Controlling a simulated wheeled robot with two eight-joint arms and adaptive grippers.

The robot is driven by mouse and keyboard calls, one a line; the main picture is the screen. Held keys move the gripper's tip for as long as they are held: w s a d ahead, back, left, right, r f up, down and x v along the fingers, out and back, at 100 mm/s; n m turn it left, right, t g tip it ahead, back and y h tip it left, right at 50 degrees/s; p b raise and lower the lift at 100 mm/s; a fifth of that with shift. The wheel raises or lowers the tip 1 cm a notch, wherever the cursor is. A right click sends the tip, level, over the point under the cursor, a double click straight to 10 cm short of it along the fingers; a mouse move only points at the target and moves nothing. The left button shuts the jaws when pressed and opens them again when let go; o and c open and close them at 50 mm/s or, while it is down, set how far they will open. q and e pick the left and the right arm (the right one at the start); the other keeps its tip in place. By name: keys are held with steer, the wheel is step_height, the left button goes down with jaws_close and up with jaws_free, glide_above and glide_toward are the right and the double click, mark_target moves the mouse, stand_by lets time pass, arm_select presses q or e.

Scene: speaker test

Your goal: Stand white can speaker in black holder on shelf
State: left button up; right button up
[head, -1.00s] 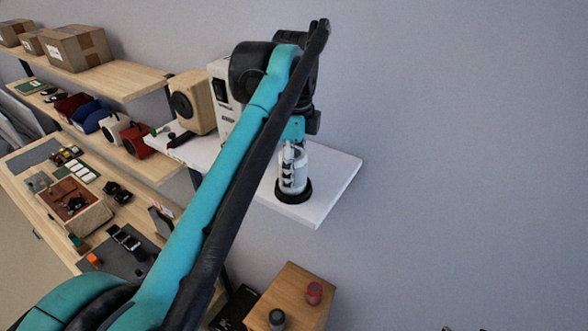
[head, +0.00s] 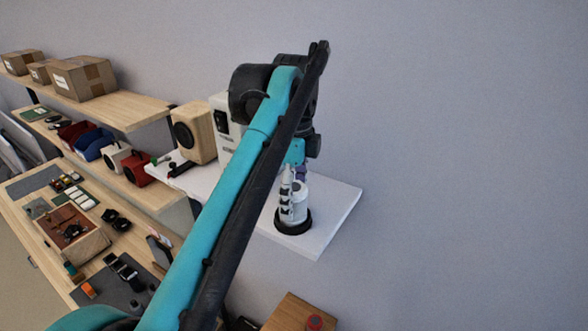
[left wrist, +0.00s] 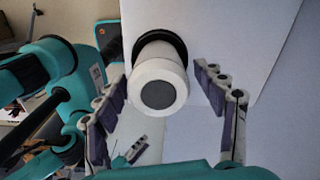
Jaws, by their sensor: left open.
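The white can speaker (head: 297,204) stands upright in the round black holder (head: 294,226) on the white shelf (head: 343,204). In the left wrist view the white can (left wrist: 158,78) shows its grey round top, with the black holder (left wrist: 172,38) around its far end. My left gripper (head: 292,178) is just above and around the can's upper part. In the left wrist view its fingers (left wrist: 159,78) are spread, with a gap on both sides of the can. The gripper hides part of the can in the head view.
A wooden speaker (head: 194,133) and a white box-shaped unit (head: 222,122) stand on the shelf to the left. A workbench with small items lies at lower left. A wooden block (head: 290,314) with a red-topped item is below. The shelf's right end is clear.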

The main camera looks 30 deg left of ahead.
arm_select(q)
step_height(320, 180, up, 10)
steer(key=shift+r, duration=0.15)
stand_by(0.7)
